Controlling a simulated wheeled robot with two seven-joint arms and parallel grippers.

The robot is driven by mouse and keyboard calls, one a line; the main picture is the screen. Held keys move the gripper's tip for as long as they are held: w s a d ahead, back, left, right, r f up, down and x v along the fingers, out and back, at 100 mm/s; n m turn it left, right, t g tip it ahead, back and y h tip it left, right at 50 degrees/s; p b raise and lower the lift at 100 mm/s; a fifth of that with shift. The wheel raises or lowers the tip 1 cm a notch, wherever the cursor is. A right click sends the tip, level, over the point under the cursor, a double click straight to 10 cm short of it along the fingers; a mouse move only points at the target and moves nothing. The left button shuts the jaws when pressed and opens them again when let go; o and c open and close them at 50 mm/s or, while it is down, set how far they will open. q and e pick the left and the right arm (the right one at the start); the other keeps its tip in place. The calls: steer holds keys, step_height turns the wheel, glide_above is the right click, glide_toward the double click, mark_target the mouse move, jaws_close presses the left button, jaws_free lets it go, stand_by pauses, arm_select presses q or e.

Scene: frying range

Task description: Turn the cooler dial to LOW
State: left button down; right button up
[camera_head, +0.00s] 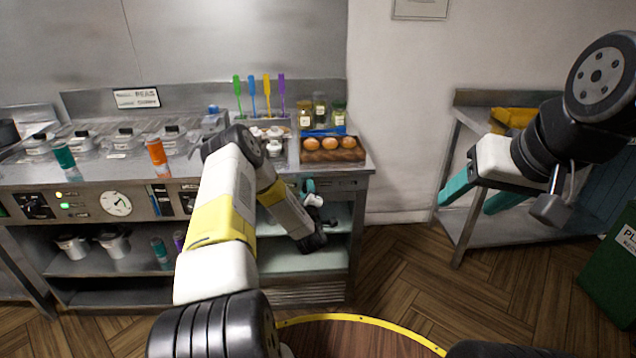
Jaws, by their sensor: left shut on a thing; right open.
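My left arm reaches across the counter front. My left gripper (308,186), with teal fingers, is at the front panel (345,184) below the egg tray. It is shut on what appears to be the cooler dial, which the fingers and wrist hide. The dial's pointer and the LOW mark cannot be made out. My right gripper (464,208), with teal fingers spread apart, is open and empty at the right, in front of the side table.
An egg tray (332,156), spice jars (319,110) and coloured spatulas (267,92) stand on the counter above. A black knob (35,206) and a round gauge (115,203) are further left. Open shelves (318,258) lie below. A green bin (612,268) stands right.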

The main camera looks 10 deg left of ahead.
arm_select(q)
steer(key=shift+a+n, duration=0.1)
steer(key=shift+n, duration=0.6)
steer(key=c, duration=0.9)
jaws_free()
